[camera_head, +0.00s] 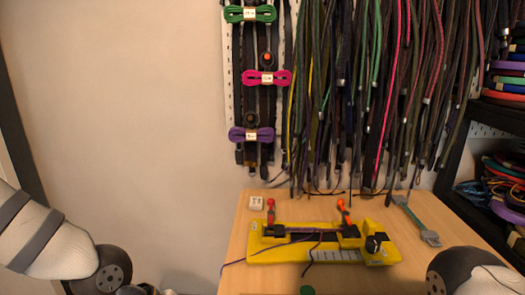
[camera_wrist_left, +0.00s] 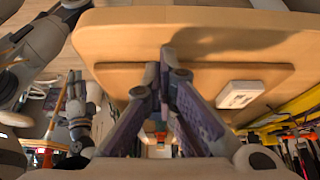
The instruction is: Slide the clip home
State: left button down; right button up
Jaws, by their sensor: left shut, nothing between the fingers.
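A yellow jig (camera_head: 290,256) stands on the wooden table, with a red-handled clamp (camera_head: 270,212) at its left and an orange-handled clamp (camera_head: 343,212) at its right. A thin purple cord (camera_head: 235,263) runs over the jig and off its left side. A black block with a pale knob (camera_head: 375,243) sits at the jig's right end; I cannot tell whether it is the clip. My left gripper (camera_wrist_left: 172,62) is shut and empty in the left wrist view, its fingertips together near the wooden table edge. In the head view only my arm links show; my right gripper is out of view.
A small white box (camera_head: 256,203) is at the table's back left; a white box also shows in the wrist view (camera_wrist_left: 240,94). A grey-green tool (camera_head: 416,221) lies right of the jig. Cords (camera_head: 370,90) hang behind, and a black shelf (camera_head: 485,215) stands at right.

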pick_arm(q)
jog(key=shift+s+d, duration=0.1)
jog(key=shift+d, duration=2.6)
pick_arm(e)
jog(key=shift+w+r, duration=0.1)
pick_arm(q)
jog(key=shift+d, duration=0.3)
jog(key=shift+d, duration=0.4)
